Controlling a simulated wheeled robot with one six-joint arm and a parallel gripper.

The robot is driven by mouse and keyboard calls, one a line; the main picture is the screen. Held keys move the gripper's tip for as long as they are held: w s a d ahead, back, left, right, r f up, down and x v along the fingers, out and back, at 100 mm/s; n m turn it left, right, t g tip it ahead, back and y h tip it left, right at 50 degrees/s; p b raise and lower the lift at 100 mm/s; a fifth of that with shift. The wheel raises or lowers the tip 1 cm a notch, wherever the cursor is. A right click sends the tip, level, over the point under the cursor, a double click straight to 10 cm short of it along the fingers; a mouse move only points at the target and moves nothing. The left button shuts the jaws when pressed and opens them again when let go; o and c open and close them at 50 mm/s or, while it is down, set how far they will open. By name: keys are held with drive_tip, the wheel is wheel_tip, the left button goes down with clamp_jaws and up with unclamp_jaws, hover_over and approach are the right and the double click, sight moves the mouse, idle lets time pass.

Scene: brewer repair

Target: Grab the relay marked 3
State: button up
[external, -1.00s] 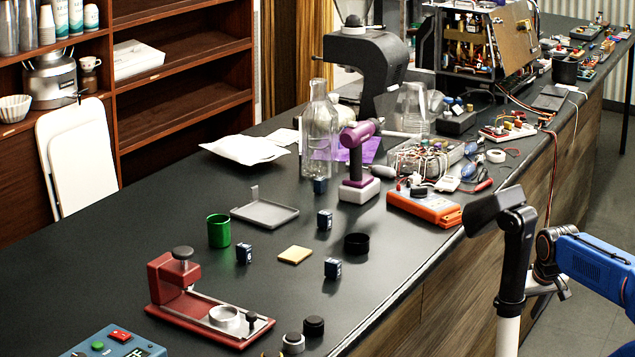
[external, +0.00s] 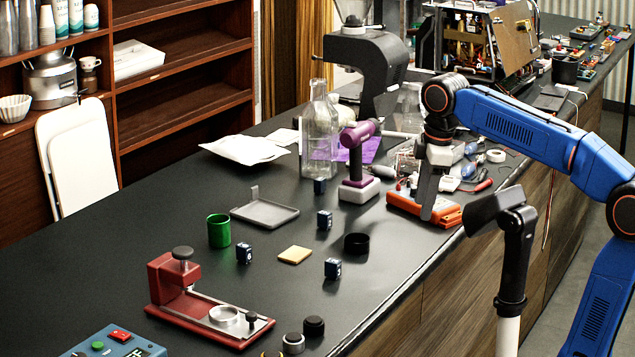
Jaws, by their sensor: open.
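Several small dark blue relay blocks stand on the black counter. One relay (external: 319,186) is by the glass bottle, one relay (external: 325,220) is right of the grey tray, one relay (external: 333,268) is nearer the front, and one relay (external: 244,253) is beside the green cup. Their markings are too small to read, so I cannot tell which is marked 3. My gripper (external: 427,215) points down over the orange meter at the counter's right edge, apart from all the relays. Its fingers are seen edge-on, and it holds nothing visible.
A grey tray (external: 265,213), tan pad (external: 295,255), green cup (external: 219,231) and red clamp fixture (external: 180,285) are nearby. The left counter is clear.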

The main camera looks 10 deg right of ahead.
drive_tip(key=s+a+r+n+g, duration=0.15)
drive_tip(key=a+r+n, duration=0.5)
drive_tip(key=a, duration=0.65)
wheel_tip(320, 180, up, 4)
drive_tip(key=n+h, duration=0.1)
drive_tip(key=n, duration=0.4)
hover_over(333, 261)
wheel_tip(333, 261, down, 12)
drive_tip(key=shift+s+r, duration=0.1)
drive_tip(key=shift+w+f, duration=0.2)
drive_tip(key=shift+f, duration=2.45)
drive_tip(key=c, duration=1.1)
